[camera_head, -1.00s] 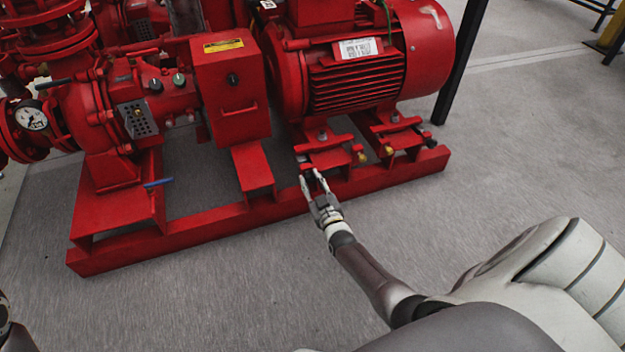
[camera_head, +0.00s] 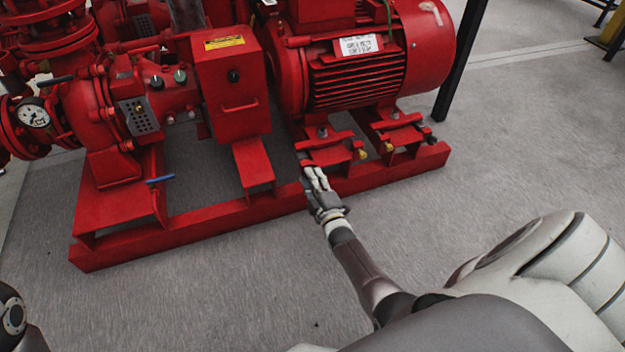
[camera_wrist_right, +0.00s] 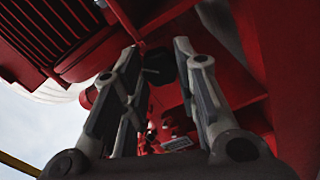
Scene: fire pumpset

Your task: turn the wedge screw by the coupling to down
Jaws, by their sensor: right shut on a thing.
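My right gripper (camera_head: 314,176) is at the near edge of the red pump base, below the coupling-side motor foot. In the right wrist view its two fingers (camera_wrist_right: 157,58) stand on either side of a dark screw head (camera_wrist_right: 160,69), the wedge screw, and are shut on it. In the head view the fingers hide this screw. The red motor (camera_head: 352,68) rises above, with the red coupling guard box (camera_head: 230,88) to the left. My left gripper is not in view; only a part of my left arm shows at the lower left.
Two other screws with brass-coloured heads, one (camera_head: 362,154) and another (camera_head: 389,148), sit at the motor feet to the right. The red base rail (camera_head: 225,222) runs along the front. A dark post (camera_head: 459,62) stands behind the motor. The grey floor in front is clear.

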